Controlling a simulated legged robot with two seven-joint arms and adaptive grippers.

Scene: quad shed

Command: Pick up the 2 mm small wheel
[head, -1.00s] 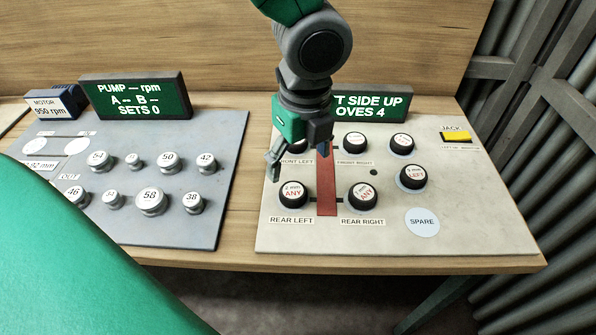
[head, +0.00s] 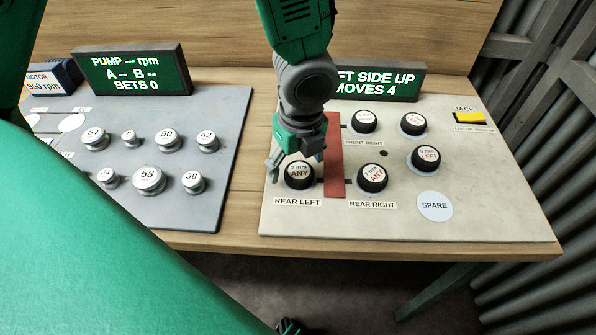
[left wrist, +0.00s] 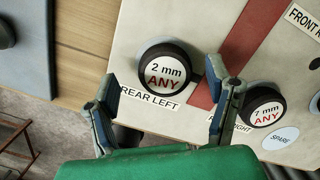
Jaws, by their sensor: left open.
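The 2 mm small wheel (head: 299,176) is black-rimmed with a white top reading "2 mm ANY". It stands at the REAR LEFT label on the pale board. It also shows in the left wrist view (left wrist: 166,70). My left gripper (head: 296,160) is open and empty, pointing down over this wheel. In the left wrist view, the wheel appears between and just beyond the two spread fingertips (left wrist: 163,90). Whether either finger touches it, I cannot tell. I do not make out my right gripper.
Another black wheel marked "ANY" (head: 371,178) stands at REAR RIGHT, across a red strip (head: 334,150). More wheels stand behind and right. A blank SPARE disc (head: 435,206) is front right. A grey board (head: 228,130) with several metal knobs lies left.

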